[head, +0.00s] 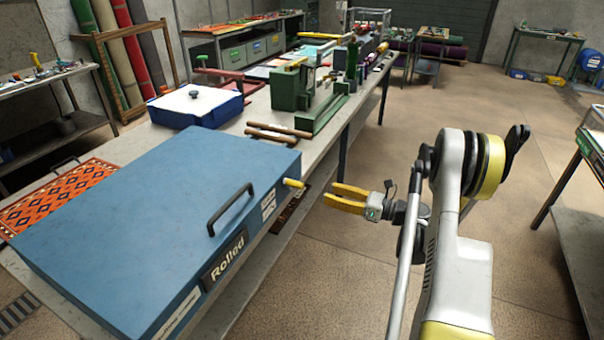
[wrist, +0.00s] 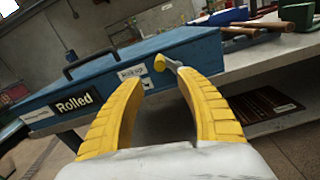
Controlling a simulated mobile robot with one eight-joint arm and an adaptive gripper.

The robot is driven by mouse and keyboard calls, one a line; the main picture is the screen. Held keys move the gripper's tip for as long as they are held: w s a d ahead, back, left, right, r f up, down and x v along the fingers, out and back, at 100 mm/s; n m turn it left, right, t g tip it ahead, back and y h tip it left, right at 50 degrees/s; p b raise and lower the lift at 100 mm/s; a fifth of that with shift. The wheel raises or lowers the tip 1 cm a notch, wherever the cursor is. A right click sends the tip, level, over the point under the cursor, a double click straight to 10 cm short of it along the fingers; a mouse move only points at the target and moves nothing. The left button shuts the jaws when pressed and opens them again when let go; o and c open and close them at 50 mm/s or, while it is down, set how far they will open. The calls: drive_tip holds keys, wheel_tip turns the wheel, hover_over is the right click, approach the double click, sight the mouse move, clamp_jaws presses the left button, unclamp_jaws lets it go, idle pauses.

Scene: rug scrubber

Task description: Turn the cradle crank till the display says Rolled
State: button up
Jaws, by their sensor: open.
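The blue scrubber box (head: 150,215) lies on the long table, with its black display (head: 225,257) on the front side reading "Rolled". The display also reads "Rolled" in the wrist view (wrist: 74,103). The crank's yellow handle (head: 293,183) sticks out from the box's near right side. In the wrist view the crank handle (wrist: 160,63) shows beyond my fingertips, with a grey arm running towards the right finger. My gripper (head: 333,197) has yellow fingers spread apart, to the right of the handle in the head view. It is open and holds nothing.
A black carry handle (head: 230,208) stands up from the box. A patterned rug (head: 62,190) emerges at the left. A green machine (head: 292,100) and a blue-and-white case (head: 197,104) stand farther back on the table. The floor (head: 330,270) below my gripper is clear.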

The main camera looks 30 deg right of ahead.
sight(301, 183)
drive_tip(key=w+a+n, duration=0.1)
drive_tip(key=w+a, duration=0.1)
drive_tip(key=w+a+n+b, duration=0.1)
drive_tip(key=w+a, duration=0.1)
drive_tip(key=w, duration=0.1)
drive_tip(key=w+a+n, duration=0.1)
drive_tip(key=w+a, duration=0.1)
drive_tip(key=w, duration=0.1)
drive_tip(key=shift+w+a, duration=0.15)
drive_tip(key=shift+a, duration=0.2)
drive_tip(key=shift+b, duration=0.35)
clamp_jaws()
